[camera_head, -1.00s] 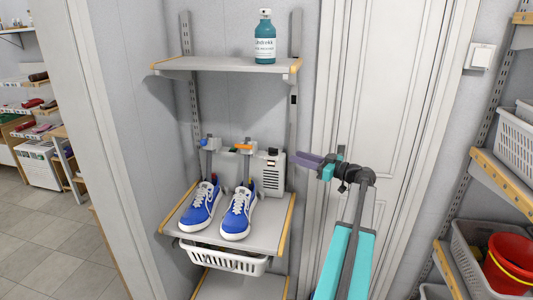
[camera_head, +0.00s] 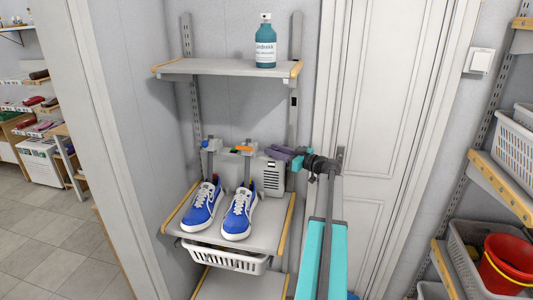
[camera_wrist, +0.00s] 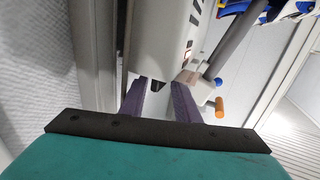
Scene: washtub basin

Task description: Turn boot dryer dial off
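The boot dryer (camera_head: 270,176) is a pale grey box with dark vent slots, standing against the wall at the back of the middle shelf. Blue-and-white shoes (camera_head: 238,212) stand in front of its tubes. My gripper (camera_head: 281,153) has purple fingers and is at the dryer's upper right front. In the wrist view, the fingers of my gripper (camera_wrist: 160,102) are apart, pointing at the dryer's pale housing (camera_wrist: 163,40). A small dark part (camera_wrist: 157,84) shows between the fingertips; I cannot tell whether it is the dial or whether they touch it.
An orange-tipped knob (camera_wrist: 219,106) is right of the fingers in the wrist view. The upper shelf (camera_head: 215,67) holds a teal bottle (camera_head: 265,42) above my gripper. A white basket (camera_head: 224,257) hangs below the shoes. A white door (camera_head: 375,110) is on the right.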

